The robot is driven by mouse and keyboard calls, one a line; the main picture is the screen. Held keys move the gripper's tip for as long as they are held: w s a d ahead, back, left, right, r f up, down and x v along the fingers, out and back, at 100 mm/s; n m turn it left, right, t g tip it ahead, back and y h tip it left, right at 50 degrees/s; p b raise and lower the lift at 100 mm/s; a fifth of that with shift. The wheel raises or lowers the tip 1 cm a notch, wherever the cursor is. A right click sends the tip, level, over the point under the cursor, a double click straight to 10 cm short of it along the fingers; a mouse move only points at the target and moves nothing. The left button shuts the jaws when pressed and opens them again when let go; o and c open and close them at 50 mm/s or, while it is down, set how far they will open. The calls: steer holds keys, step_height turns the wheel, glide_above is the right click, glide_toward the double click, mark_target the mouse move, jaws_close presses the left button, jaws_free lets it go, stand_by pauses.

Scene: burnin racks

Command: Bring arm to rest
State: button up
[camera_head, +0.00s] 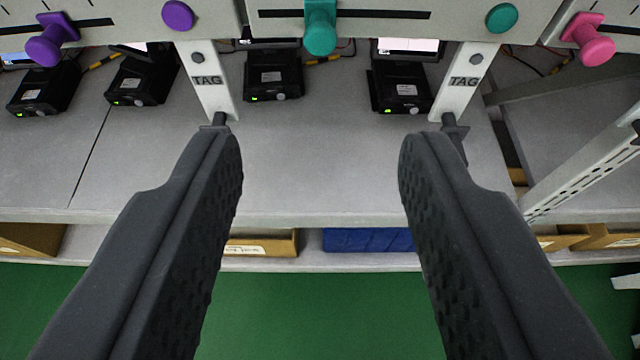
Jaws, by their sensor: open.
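My gripper (320,150) is open, its two dark grey textured fingers wide apart with nothing between them. The fingers reach toward a light grey rack shelf (330,180). Ahead of the fingertips, at the top of the view, are a teal knob (320,28), a purple knob (50,42) and a pink knob (588,40) on slotted grey panels. The fingertips look apart from the knobs. The rest of my arm is not in view.
Several black devices with green lights, one of them here (272,76), stand on the shelf. White posts marked TAG (208,85) hang near both fingertips. A blue bin (368,240) and cardboard boxes (262,243) sit lower. A perforated upright (590,165) is at right. The green floor (320,315) looks clear.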

steer(key=shift+r, duration=0.1)
step_height(320, 180, up, 20)
steer(key=s+a+t+y, duration=0.1)
steer(key=y, duration=0.1)
steer(key=s+d+r, duration=0.2)
steer(key=s+r, duration=0.5)
steer(key=r, duration=0.3)
steer(key=s+d+r+n+t+b, duration=0.1)
steer(key=s+d+r, duration=0.2)
steer(key=s+r, duration=0.4)
step_height(320, 180, up, 4)
steer(key=shift+r+h, duration=0.25)
steer(key=shift+h, duration=0.15)
stand_by(0.8)
